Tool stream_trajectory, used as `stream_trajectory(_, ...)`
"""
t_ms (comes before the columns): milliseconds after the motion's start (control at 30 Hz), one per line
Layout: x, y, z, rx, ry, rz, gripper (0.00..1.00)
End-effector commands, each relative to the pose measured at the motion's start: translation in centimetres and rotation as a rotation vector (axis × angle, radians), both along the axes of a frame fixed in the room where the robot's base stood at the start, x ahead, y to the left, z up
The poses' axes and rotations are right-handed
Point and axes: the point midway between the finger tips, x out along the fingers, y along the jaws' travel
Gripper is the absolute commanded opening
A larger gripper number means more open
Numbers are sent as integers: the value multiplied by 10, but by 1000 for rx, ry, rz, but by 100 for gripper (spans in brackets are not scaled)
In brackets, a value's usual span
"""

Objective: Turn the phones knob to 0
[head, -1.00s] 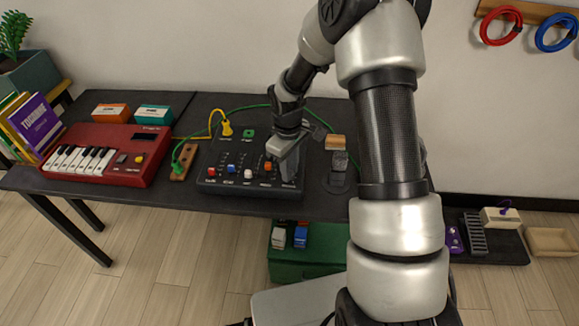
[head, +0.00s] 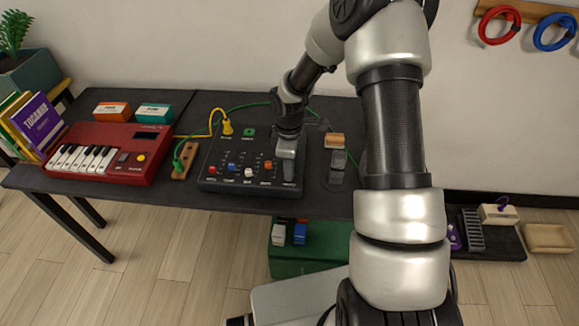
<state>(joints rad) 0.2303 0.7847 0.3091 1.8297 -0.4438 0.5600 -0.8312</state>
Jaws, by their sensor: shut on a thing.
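The black mixer (head: 222,155) lies on the dark table, with a row of coloured slider caps and small labels along its front. My gripper (head: 287,172) points down onto the mixer's right end, just behind the rightmost front label. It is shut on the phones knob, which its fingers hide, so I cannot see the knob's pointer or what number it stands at.
A red toy keyboard (head: 114,136) stands to the left. A yellow cable and a green cable (head: 246,108) run behind and beside the mixer. A wooden-topped block (head: 334,141) and a grey block (head: 338,160) stand close to the right of my gripper.

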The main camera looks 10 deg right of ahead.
Motion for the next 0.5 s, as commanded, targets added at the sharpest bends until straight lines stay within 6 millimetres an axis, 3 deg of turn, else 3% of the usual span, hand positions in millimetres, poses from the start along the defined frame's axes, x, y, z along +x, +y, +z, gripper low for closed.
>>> stream_trajectory(267, 1, 0, 1, 1, -4, 0, 0)
stream_trajectory(300, 1, 0, 1, 1, -4, -1, 24)
stream_trajectory(400, 1, 0, 1, 0, -3, -1, 39)
stream_trajectory(500, 1, 0, 1, 0, -2, -1, 39)
